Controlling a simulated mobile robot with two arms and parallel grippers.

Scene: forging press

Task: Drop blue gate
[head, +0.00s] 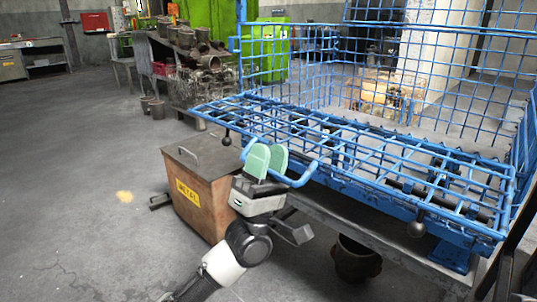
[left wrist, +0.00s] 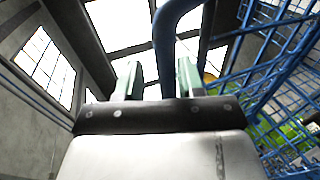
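The blue gate (head: 372,158) is a wire-mesh panel. It lies roughly flat along the front of the blue cage, with dark ball-ended knobs (head: 416,229) on its near side. A blue U-shaped handle (head: 308,176) sticks out from its near edge at the left. My left gripper (head: 265,160) is at this handle with pale green fingers pointing up. In the left wrist view, the fingers (left wrist: 159,80) are apart, and the blue handle bar (left wrist: 164,50) shows in the gap, nearer the right finger. Contact cannot be told. My right gripper is not in view.
A rusty metal bin (head: 196,190) with a yellow label stands just left of my left gripper. A dark pot (head: 357,262) sits below the gate. A bench (head: 190,75) with several metal parts stands behind. The floor (head: 75,170) at left is clear.

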